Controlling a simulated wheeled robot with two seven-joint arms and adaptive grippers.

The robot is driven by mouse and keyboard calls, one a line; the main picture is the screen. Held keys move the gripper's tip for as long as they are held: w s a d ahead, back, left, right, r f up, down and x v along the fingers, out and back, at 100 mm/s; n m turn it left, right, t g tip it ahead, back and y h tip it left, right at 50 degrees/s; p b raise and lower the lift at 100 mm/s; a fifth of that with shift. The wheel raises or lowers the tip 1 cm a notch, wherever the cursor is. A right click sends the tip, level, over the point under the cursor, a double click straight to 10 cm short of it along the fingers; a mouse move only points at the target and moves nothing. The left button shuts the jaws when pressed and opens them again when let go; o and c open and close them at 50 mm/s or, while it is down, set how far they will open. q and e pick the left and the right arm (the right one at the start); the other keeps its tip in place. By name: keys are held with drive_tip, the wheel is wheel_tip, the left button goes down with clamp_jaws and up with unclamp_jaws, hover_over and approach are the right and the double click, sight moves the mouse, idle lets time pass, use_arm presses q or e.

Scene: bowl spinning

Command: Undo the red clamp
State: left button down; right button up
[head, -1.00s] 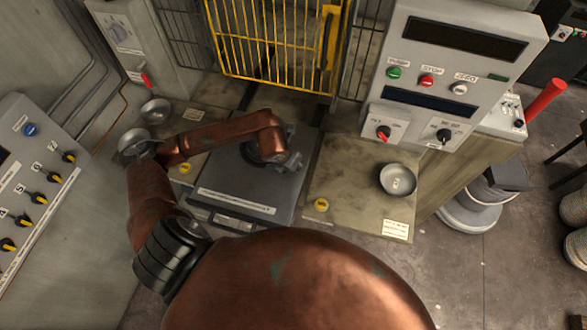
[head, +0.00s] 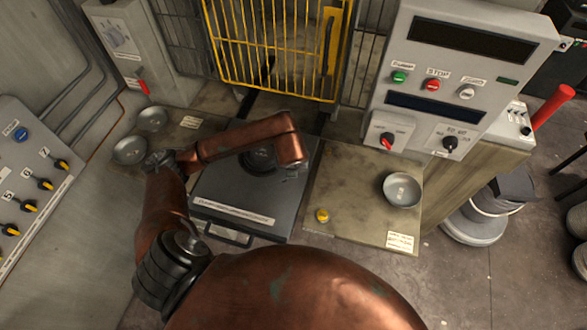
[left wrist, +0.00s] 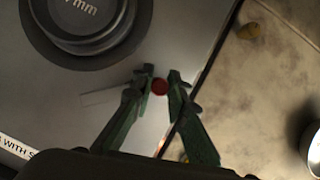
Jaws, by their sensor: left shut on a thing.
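The red clamp (left wrist: 159,86) shows as a small red round end in the left wrist view, over the right edge of the grey plate (left wrist: 110,115). My left gripper (left wrist: 160,82) has its two dark green fingers closed around it, one on each side. In the head view the plate (head: 215,180) lies in the middle, and my left gripper (head: 292,170) is over its right side. My arm hides the clamp there. A dark round piece (left wrist: 95,50) sits on the plate beside the gripper. My right gripper is not in view.
A metal bowl (head: 402,190) stands on the right worktop (head: 350,195), near a yellow knob (head: 322,215). Two more bowls (head: 152,119) (head: 129,150) stand at the left. A yellow cage door (head: 275,50) is behind the plate. A control panel (head: 445,90) stands at the back right.

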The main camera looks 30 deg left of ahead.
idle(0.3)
use_arm(q)
drive_tip(key=c, duration=1.9)
unclamp_jaws()
drive_tip(key=v, duration=1.2)
wheel_tip(320, 180, up, 10)
drive_tip(key=p, duration=0.6)
